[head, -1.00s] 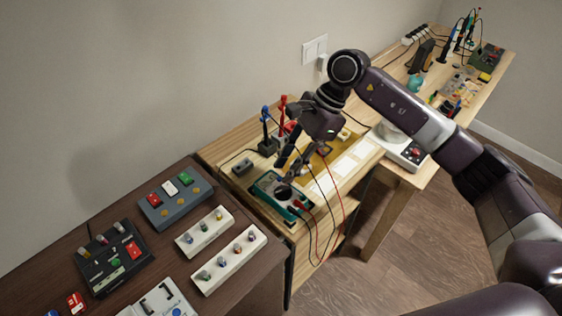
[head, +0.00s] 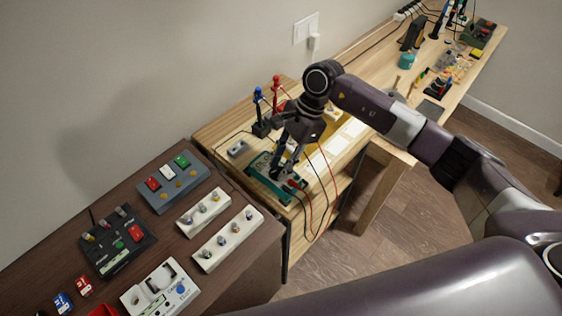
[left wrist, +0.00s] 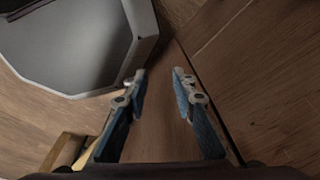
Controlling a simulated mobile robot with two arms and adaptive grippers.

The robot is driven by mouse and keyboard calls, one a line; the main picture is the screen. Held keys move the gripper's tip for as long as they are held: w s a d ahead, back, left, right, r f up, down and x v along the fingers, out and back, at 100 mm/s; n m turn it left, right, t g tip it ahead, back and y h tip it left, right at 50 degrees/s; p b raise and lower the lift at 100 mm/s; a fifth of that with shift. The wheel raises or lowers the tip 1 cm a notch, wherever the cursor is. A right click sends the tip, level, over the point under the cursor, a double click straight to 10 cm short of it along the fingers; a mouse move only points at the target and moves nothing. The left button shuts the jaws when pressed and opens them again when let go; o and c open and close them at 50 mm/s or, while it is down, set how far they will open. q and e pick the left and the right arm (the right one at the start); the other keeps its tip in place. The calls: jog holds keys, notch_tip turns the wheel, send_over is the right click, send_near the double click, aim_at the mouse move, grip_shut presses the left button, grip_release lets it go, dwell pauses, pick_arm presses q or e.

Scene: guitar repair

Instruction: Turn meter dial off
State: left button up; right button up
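The meter (head: 262,188) is a teal-edged multimeter lying on the light wooden bench, with red and black leads plugged in at its near right end. My right gripper (head: 277,168) points down over the meter, its fingertips at or just above the meter's face. The fingers cover the dial, so its setting is hidden. I cannot tell whether they touch the dial or how far apart they are. My left gripper (left wrist: 160,75) shows only in the left wrist view, open and empty above the wooden floor.
Red (head: 276,92) and blue (head: 258,102) probe handles stand behind the meter. A dark table (head: 225,262) at left holds several switch and knob panels, including a white knob strip (head: 228,240). A second bench with tools extends to the back right. The wall is close behind.

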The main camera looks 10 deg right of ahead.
jog(key=c, duration=0.6)
pick_arm(q)
jog(key=shift+s, duration=0.75)
pick_arm(e)
grip_shut()
